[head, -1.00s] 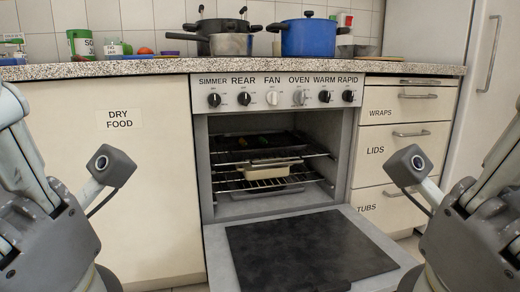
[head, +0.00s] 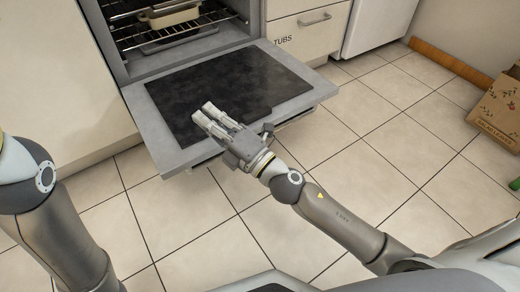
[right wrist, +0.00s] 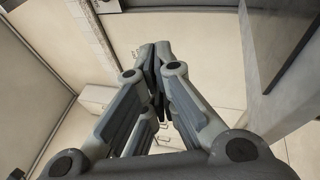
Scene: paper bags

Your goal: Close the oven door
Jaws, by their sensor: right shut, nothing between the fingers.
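The oven door (head: 170,140) is open, lying flat out from the oven (head: 110,40), with its dark inner panel facing up. My right gripper (head: 203,112) is shut and empty. In the head view its fingers overlap the dark panel near the door's front edge; I cannot tell whether they touch it. The right wrist view also shows its fingers closed together (right wrist: 155,50). My left arm is at the left edge of the head view, and its gripper is out of view.
Inside the oven, a light dish (head: 170,16) sits on a wire rack (head: 130,40). A drawer marked TUBS (head: 308,28) is right of the oven. A cardboard box (head: 498,108) stands at the far right. The tiled floor (head: 370,130) between is clear.

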